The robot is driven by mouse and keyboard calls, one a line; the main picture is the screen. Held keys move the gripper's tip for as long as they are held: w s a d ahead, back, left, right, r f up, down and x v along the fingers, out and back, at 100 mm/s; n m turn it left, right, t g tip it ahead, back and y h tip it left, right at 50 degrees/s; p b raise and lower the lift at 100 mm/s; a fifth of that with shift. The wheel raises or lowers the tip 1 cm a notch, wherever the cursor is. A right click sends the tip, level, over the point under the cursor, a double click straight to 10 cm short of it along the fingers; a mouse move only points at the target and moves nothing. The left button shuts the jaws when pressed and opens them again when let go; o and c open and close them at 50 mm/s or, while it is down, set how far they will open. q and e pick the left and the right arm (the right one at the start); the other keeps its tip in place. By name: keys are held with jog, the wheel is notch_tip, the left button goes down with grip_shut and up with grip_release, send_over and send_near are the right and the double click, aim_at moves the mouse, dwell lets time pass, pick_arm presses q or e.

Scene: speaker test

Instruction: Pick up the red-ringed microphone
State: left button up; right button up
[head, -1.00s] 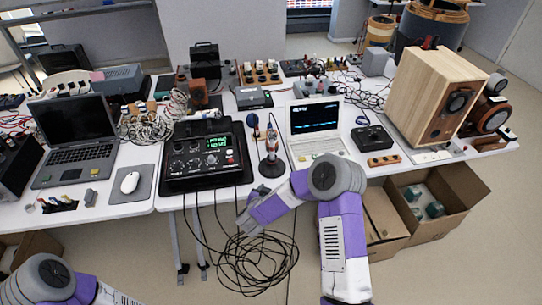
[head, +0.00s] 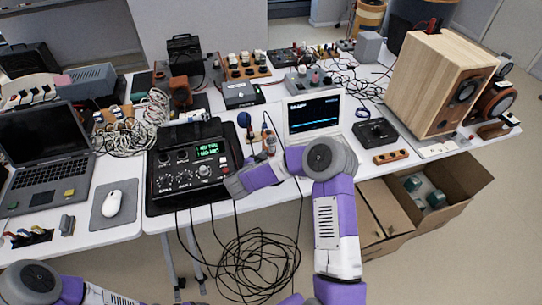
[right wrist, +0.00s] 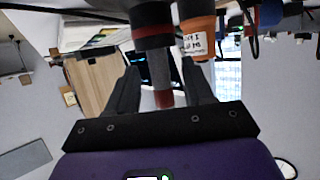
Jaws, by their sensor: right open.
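In the right wrist view, the red-ringed microphone (right wrist: 153,36) is a dark cylinder with a red band; a narrower dark and reddish part runs down between my fingers. My right gripper (right wrist: 163,90) is open, with one finger on each side of that part; I cannot tell whether they touch it. My left gripper is out of view.
An orange labelled cylinder (right wrist: 198,40) stands close beside the microphone. The black mixer (head: 185,175), a blue-headed microphone (head: 244,119) and a white laptop (head: 313,117) crowd the table. Black cables (head: 255,262) hang below the edge. Open cardboard boxes (head: 385,215) stand at right.

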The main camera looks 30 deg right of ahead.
jog(key=x, duration=0.3)
jog(key=shift+d+b, duration=0.15)
jog(key=shift+b, duration=0.15)
jog(key=shift+c, duration=0.5)
grip_shut()
